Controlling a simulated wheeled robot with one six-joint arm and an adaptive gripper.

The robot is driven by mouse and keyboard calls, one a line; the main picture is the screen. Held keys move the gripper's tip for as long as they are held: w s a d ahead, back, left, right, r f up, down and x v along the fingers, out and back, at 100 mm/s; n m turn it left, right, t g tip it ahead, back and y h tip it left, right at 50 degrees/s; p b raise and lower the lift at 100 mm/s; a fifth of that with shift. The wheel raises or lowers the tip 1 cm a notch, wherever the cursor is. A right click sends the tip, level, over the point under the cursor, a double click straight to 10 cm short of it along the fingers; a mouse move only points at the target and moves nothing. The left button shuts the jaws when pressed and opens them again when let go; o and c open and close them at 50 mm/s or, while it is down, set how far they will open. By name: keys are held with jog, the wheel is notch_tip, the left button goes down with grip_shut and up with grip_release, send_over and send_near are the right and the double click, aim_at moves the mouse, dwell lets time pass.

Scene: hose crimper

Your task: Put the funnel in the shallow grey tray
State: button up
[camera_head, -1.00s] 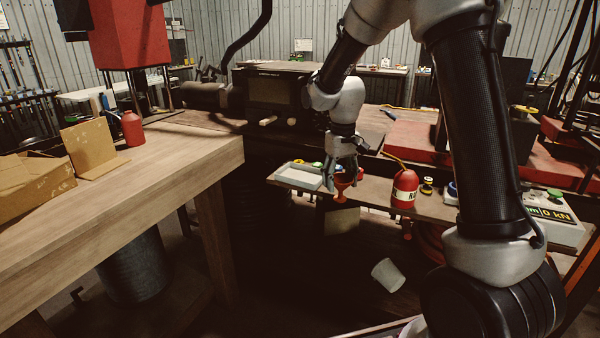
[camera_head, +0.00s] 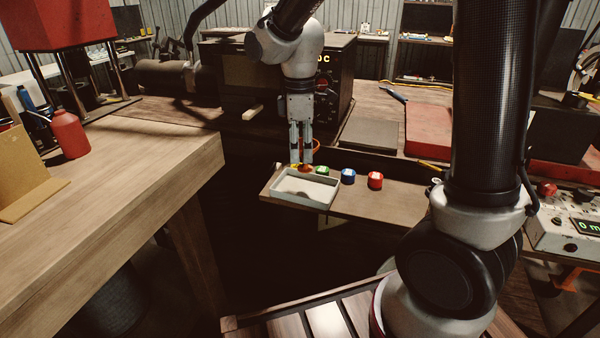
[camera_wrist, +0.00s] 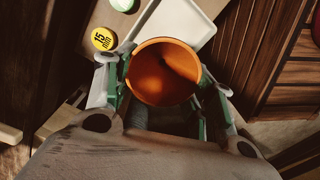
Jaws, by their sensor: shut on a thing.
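My gripper (camera_head: 301,160) points down at the back edge of the shallow grey tray (camera_head: 292,196), which sits at the left end of a narrow wooden shelf. It is shut on the orange funnel (camera_wrist: 163,72), whose round mouth faces the wrist camera. In the head view the funnel (camera_head: 316,146) is mostly hidden behind the fingers. The pale tray (camera_wrist: 203,12) also shows in the wrist view, just beyond the funnel. The tray looks empty. I cannot tell whether the funnel touches it.
A yellow disc (camera_wrist: 103,38) is left of the funnel in the wrist view. A dark box machine (camera_head: 335,85) stands behind; a wooden table (camera_head: 120,175) is at left.

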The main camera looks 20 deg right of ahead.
aim_at(301, 168)
jog(key=shift+f, duration=3.2)
jog(key=shift+f, duration=0.15)
jog(key=o, duration=0.9)
jog(key=shift+o, duration=0.2)
notch_tip(301, 168, up, 12)
jog(key=shift+a+r, duration=0.1)
jog(key=shift+r, duration=0.1)
jog(key=s+d+r+m+t, duration=0.2)
jog(key=s+d+m, duration=0.5)
jog(key=s+d, duration=0.1)
jog(key=s+d+r+m+t, duration=0.2)
jog(key=s+d+m, duration=0.5)
jog(key=s, duration=0.4)
jog(key=shift+s+d+r+m, duration=0.3)
jog(key=shift+d+r, duration=0.1)
jog(key=shift+d, duration=0.2)
